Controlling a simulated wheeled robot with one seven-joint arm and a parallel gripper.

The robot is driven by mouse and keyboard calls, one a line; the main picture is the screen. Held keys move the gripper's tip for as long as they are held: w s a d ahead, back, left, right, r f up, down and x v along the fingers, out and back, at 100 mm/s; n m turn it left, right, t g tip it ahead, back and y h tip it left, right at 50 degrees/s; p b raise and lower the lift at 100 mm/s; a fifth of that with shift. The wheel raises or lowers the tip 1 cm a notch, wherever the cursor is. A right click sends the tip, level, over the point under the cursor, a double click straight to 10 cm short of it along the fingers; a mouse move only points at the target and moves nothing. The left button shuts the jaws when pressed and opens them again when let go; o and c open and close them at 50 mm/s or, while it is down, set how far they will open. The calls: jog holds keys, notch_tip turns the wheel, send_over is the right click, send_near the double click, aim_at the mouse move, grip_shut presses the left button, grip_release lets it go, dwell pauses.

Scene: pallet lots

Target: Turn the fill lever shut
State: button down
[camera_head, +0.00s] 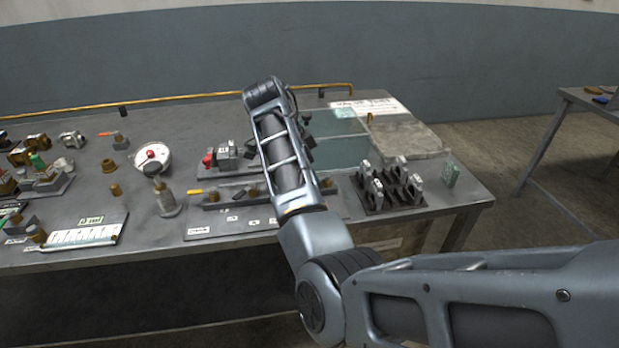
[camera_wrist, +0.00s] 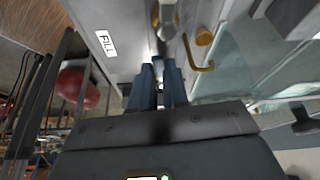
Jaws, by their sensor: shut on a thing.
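In the wrist view my gripper (camera_wrist: 164,66) has its two blue-grey fingers close together, shut on the fill lever, which is mostly hidden between them. A white FILL label (camera_wrist: 107,43) lies on the grey plate to their left. A metal fitting (camera_wrist: 167,18) stands just beyond the fingertips. To the right are a brass fitting (camera_wrist: 204,36) and a bent brass piece (camera_wrist: 196,62). In the head view my arm covers the gripper and the lever. The valve row (camera_head: 228,196) with its yellow handle (camera_head: 196,192) shows left of my arm.
A dark rack of several fittings (camera_head: 390,186) stands right of my arm. A clear panel (camera_head: 342,150) lies behind it. A red round thing (camera_wrist: 77,88) is near the gripper's left.

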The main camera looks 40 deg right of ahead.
jog(key=shift+w+d+m+y+b, duration=0.25)
jog(key=shift+w+m+y+b, duration=0.15)
jog(key=shift+m, duration=0.5)
jog(key=shift+g, duration=0.3)
jog(key=c, duration=1.1)
grip_release()
